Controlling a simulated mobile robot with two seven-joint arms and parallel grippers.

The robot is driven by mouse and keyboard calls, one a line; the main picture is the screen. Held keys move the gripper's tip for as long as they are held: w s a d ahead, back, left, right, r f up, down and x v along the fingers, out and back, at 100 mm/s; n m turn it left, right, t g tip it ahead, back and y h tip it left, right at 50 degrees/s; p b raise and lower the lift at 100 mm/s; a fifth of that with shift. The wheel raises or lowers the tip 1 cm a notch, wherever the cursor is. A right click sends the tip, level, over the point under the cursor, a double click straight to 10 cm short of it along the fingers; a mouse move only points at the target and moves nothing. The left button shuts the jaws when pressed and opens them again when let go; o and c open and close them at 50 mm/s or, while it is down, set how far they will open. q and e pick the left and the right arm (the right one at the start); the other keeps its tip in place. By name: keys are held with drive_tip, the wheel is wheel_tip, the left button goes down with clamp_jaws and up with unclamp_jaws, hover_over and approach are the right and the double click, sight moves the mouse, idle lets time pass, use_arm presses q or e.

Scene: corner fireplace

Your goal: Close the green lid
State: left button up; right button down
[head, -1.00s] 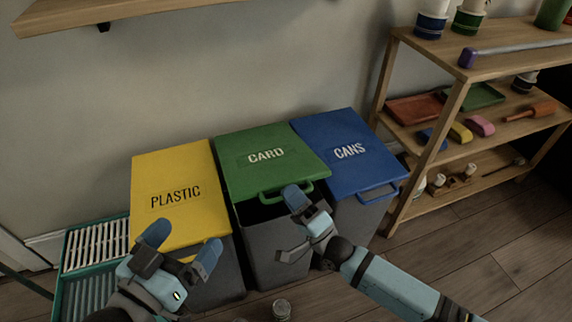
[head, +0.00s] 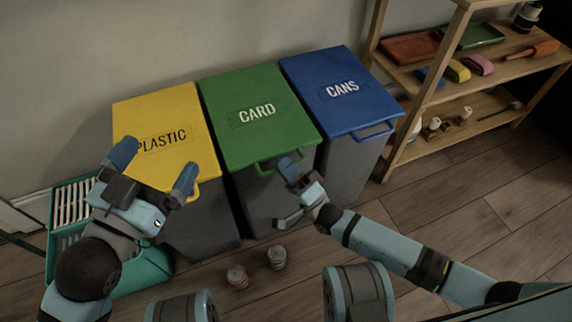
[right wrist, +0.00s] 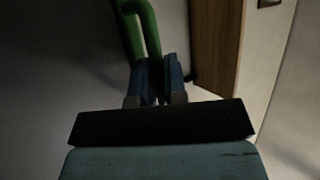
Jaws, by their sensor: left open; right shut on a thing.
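The green lid (head: 258,118), marked CARD, lies on the middle grey bin and looks flat and down, with no gap that I can make out. Its green handle (head: 263,168) sticks out at the front edge; it also shows in the right wrist view (right wrist: 150,35). My right gripper (head: 289,167) is at the right end of this handle and is shut on it; its fingers partly hide the grip. My left gripper (head: 155,168) is open and empty, in front of the yellow lid in the picture.
The yellow PLASTIC lid (head: 160,115) is to the left and the blue CANS lid (head: 340,85) to the right, both down. Two cans (head: 237,277) (head: 277,257) stand on the floor in front. A teal crate (head: 140,270) is at left, a wooden shelf (head: 470,65) at right.

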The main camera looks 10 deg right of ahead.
drive_tip(key=shift+f, duration=0.4)
drive_tip(key=c, duration=1.2)
unclamp_jaws()
drive_tip(key=shift+r+p, duration=0.3)
drive_tip(key=shift+r, duration=0.3)
use_arm(q)
drive_tip(key=s+r+n+p, duration=0.1)
drive_tip(key=p, duration=0.1)
drive_tip(key=s+d+r+n+p, duration=0.1)
drive_tip(key=n+p, duration=0.1)
drive_tip(key=p, duration=0.1)
drive_tip(key=r+n+y+p, duration=0.1)
drive_tip(key=p, duration=0.2)
drive_tip(key=shift+s+d+r+n, duration=0.1)
drive_tip(key=shift+s+d+n, duration=0.2)
drive_tip(key=shift+s, duration=0.1)
use_arm(e)
wheel_tip(320, 180, up, 19)
use_arm(q)
drive_tip(key=shift+s, duration=0.1)
use_arm(e)
drive_tip(key=shift+d+f, duration=0.1)
